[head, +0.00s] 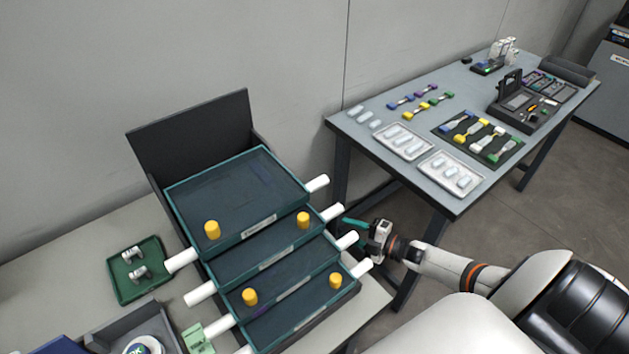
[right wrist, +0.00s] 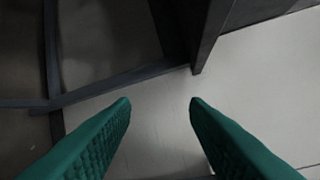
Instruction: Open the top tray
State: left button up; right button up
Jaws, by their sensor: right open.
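A stack of dark trays with green rims stands in a dark case at the centre left of the head view, stepped so each lower tray reaches further forward. The top tray (head: 235,195) has a white handle on its right (head: 317,183) and another on its left (head: 181,260). My right gripper (head: 350,223) is just right of the stack, close to the lower right handles. It is open and empty, its green fingers apart in the right wrist view (right wrist: 160,103). It appears apart from the top tray's handle. My left gripper is not in view.
Several yellow knobs (head: 303,220) show on the trays. A green tray (head: 128,290) with small parts lies left of the stack. A grey table (head: 365,155) with splicing parts stands at the right, its near leg close to my right arm. Bare floor shows between.

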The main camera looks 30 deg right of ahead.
notch_tip(320, 180, up, 15)
jog(key=n+g+y, duration=0.3)
jog(key=n+y, duration=0.5)
jog(key=n, duration=0.3)
jog(key=n+g+y, duration=0.5)
jog(key=n+g, duration=0.2)
jog(key=n, duration=0.2)
send_near(327, 181)
jog(key=p+x, duration=0.1)
jog(key=x, duration=0.2)
jog(key=p+x, duration=0.2)
jog(key=x, duration=0.2)
jog(key=p+x, duration=0.2)
jog(key=x, duration=0.1)
jog(key=shift+w+a+f, duration=0.15)
jog(key=shift+w+f, duration=0.05)
jog(key=shift+w, duration=0.2)
jog(key=shift+w+a, duration=0.15)
jog(key=shift+a, duration=0.3)
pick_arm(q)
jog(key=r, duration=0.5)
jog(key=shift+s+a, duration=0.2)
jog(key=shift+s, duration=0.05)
pick_arm(e)
grip_shut()
